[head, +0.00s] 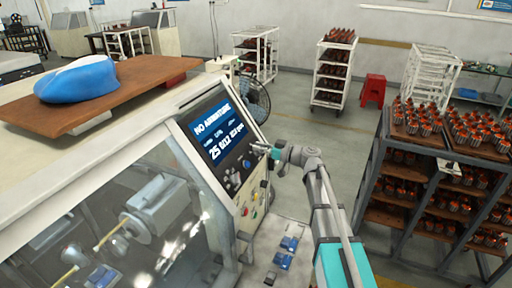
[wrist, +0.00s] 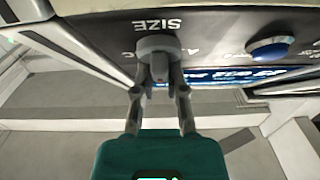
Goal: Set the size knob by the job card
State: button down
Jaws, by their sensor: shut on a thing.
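The grey size knob (wrist: 158,44) sits on the winding machine's panel (wrist: 105,28), under the label SIZE, which reads upside down in the wrist view. My gripper (wrist: 160,78) is shut on this knob, with a finger on each side. In the head view my gripper (head: 268,150) reaches the right edge of the panel from the right. The knob's pointer and scale cannot be made out. The screen (head: 220,130) reads "NO ARMATURE" with a large line starting with 25 below. A white card (head: 449,168) hangs on the rack at right; its text is too small to read.
A blue button (wrist: 270,47) is beside the knob. Below the screen are more buttons (head: 246,208). The machine's clear cover (head: 130,215) is at left. A blue cap (head: 78,80) lies on a brown board (head: 125,92). A rack of armatures (head: 385,160) stands at right.

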jog(key=shift+w+a, duration=0.1)
jog(key=shift+w, duration=0.05)
jog(key=shift+m+t, duration=0.3)
jog(key=shift+m, duration=0.1)
jog(key=m+t+h, duration=0.1)
jog(key=m, duration=0.1)
jog(key=m+t+h+p, duration=0.1)
jog(key=m, duration=0.2)
jog(key=m+t+h, duration=0.1)
jog(key=m, duration=0.1)
jog(key=shift+w+d+m+t, duration=0.2)
jog(key=shift+d+m+t, duration=0.05)
jog(key=shift+m+t, duration=0.15)
jog(key=shift+w+d+f+m+t+h+p, duration=0.15)
jog(key=shift+m+t+h+p, duration=0.2)
jog(key=shift+m+h+p, duration=0.95)
jog(key=shift+w+d+f+m+t+h+p, duration=0.15)
jog(key=shift+m+t+h, duration=0.2)
jog(key=shift+m+h, duration=1.1)
jog(key=shift+s+m+y, duration=0.1)
jog(key=shift+m+y, duration=0.45)
jog(key=shift+m, duration=0.3)
jog(key=c, duration=0.7)
grip_release()
jog(key=shift+d, duration=0.1)
